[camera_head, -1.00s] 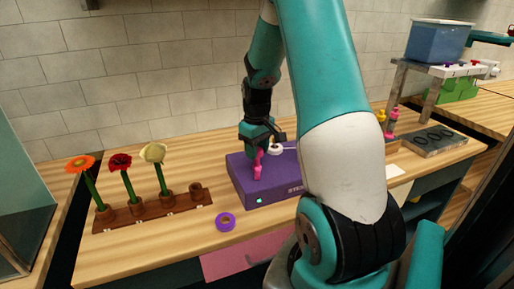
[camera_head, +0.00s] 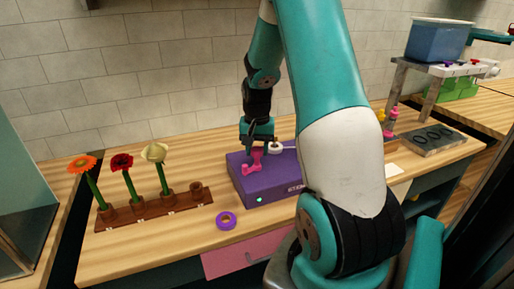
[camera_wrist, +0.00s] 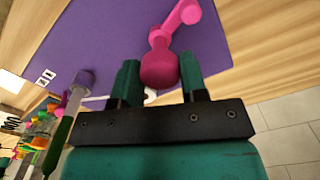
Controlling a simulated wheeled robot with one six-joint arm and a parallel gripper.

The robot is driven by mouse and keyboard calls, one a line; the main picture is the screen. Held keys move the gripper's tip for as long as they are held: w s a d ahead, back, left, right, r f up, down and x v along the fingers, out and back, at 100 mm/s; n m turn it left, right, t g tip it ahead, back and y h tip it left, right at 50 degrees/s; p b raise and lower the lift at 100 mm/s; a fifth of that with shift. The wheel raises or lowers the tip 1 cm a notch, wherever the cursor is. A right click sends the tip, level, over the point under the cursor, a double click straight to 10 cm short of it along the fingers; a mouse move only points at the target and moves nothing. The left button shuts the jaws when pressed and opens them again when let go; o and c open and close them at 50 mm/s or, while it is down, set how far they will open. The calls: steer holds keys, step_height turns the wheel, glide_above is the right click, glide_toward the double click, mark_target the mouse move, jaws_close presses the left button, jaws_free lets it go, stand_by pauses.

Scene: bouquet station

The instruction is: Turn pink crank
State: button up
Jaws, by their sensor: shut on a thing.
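The pink crank (camera_head: 250,167) sits on top of the purple box (camera_head: 270,191), toward its left side. My gripper (camera_head: 257,150) is over the box at the crank's upper end. In the wrist view the crank's rounded pink knob (camera_wrist: 160,66) is between the two teal fingers of my gripper (camera_wrist: 158,75), which is shut on it. The crank's arm runs from the knob toward the top of that view, over the purple box top (camera_wrist: 110,30). My arm hides the right part of the box in the head view.
A white ring (camera_head: 275,147) is close behind the crank. A purple tape roll (camera_head: 226,221) lies in front of the box. A brown rack (camera_head: 150,208) with three flowers stands at left. Pink and yellow bottles (camera_head: 391,122) and a dark tray (camera_head: 432,139) are at right.

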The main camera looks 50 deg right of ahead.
steer(key=shift+d+r+m, duration=0.1)
steer(key=shift+d+m, duration=0.05)
steer(key=shift+m, duration=0.45)
steer(key=o, duration=0.9)
step_height(320, 180, up, 17)
steer(key=shift+r+b, duration=0.2)
steer(key=shift+b, duration=0.7)
